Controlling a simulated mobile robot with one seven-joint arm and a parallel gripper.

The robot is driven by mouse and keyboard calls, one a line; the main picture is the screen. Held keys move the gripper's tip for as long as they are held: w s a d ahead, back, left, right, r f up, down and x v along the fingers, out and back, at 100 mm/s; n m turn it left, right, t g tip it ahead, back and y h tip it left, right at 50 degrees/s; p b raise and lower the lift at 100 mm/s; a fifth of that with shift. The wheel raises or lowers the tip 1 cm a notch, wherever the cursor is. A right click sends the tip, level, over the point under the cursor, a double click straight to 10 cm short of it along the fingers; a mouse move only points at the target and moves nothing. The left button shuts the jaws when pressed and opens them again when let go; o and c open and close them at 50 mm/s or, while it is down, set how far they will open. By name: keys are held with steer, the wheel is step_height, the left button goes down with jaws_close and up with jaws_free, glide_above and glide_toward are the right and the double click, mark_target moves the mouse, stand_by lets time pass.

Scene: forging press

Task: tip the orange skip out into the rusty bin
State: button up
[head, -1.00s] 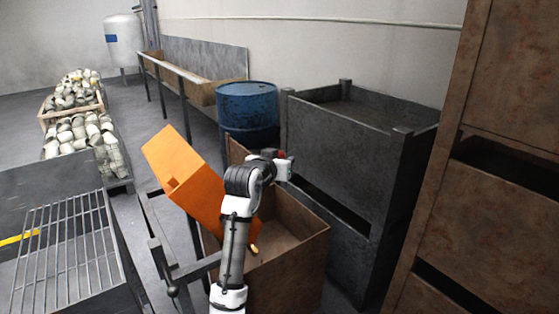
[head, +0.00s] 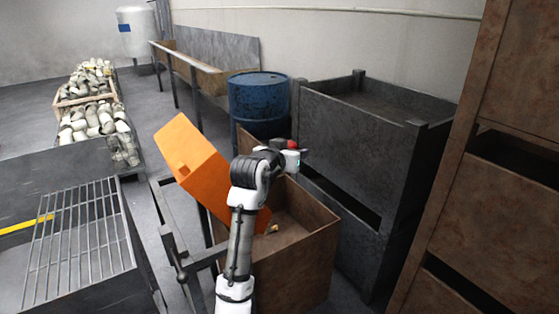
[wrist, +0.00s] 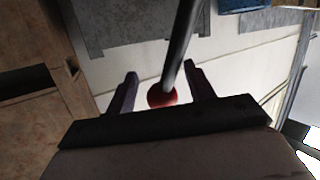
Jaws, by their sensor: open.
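The orange skip (head: 195,160) is in the head view, steeply tilted. Its lower end reaches into the rusty bin (head: 305,252), partly behind my arm. A small pale yellowish piece (head: 272,229) shows at its lower end inside the bin. My gripper (head: 294,154) is above the bin's back part, right of the skip and apart from it. In the wrist view my gripper (wrist: 163,85) is open, with a red ball knob (wrist: 162,96) on a dark rod (wrist: 182,45) between or just beyond its fingers. I cannot tell whether they touch.
A blue drum (head: 258,98) and dark steel crates (head: 350,140) stand behind and right of the bin. A tall rusty rack (head: 445,215) is at the right. A grating table (head: 75,245) and crates of pale parts (head: 95,125) are at the left.

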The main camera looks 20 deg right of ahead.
steer(key=b+v, duration=0.2)
steer(key=v, duration=1)
steer(key=shift+f, duration=0.15)
